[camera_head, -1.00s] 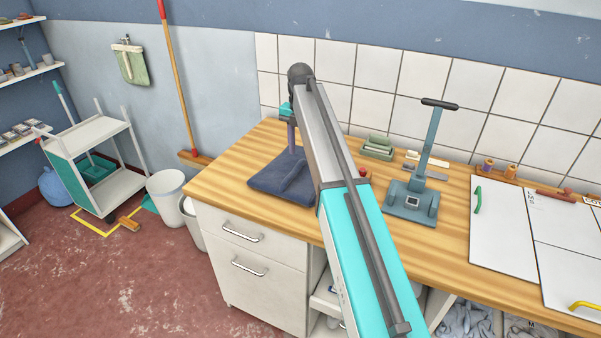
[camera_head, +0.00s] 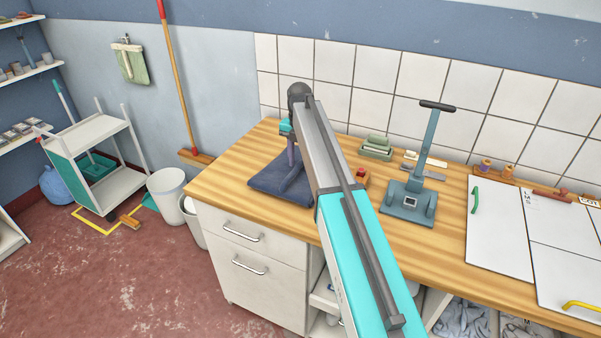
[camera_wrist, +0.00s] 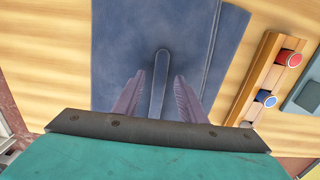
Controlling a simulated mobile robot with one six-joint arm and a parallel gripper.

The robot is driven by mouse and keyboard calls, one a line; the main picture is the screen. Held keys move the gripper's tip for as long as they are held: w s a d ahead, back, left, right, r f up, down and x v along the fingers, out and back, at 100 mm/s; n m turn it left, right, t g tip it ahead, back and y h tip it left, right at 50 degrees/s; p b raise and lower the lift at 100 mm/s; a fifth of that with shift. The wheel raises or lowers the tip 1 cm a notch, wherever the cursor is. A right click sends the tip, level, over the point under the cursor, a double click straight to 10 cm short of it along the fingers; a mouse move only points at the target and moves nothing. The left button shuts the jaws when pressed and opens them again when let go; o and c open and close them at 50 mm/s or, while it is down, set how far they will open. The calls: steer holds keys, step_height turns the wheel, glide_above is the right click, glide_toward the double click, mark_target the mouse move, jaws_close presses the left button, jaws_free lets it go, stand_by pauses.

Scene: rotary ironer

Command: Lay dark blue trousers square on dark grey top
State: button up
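A dark blue, flat folded cloth, which looks like the trousers (camera_head: 266,183), lies near the left end of the wooden counter. In the wrist view the cloth (camera_wrist: 118,50) has a narrow raised ridge (camera_wrist: 160,85) in its middle and a long edge on the right, with a slightly turned strip beyond it. I cannot clearly tell a separate dark grey top from the cloth. My gripper (camera_head: 291,165) points down over the cloth. In the wrist view its two purplish fingers (camera_wrist: 159,76) stand apart, one on each side of the ridge, with gaps. Contact cannot be told.
A wooden block with red and blue buttons (camera_wrist: 268,80) stands right of the cloth. A blue-grey press with an upright handle (camera_head: 410,200) stands further right, then white boards (camera_head: 500,235). A green box (camera_head: 377,148) is at the back. Bare counter (camera_head: 225,180) shows left of the cloth.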

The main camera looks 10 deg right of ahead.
jaws_close()
stand_by(1.5)
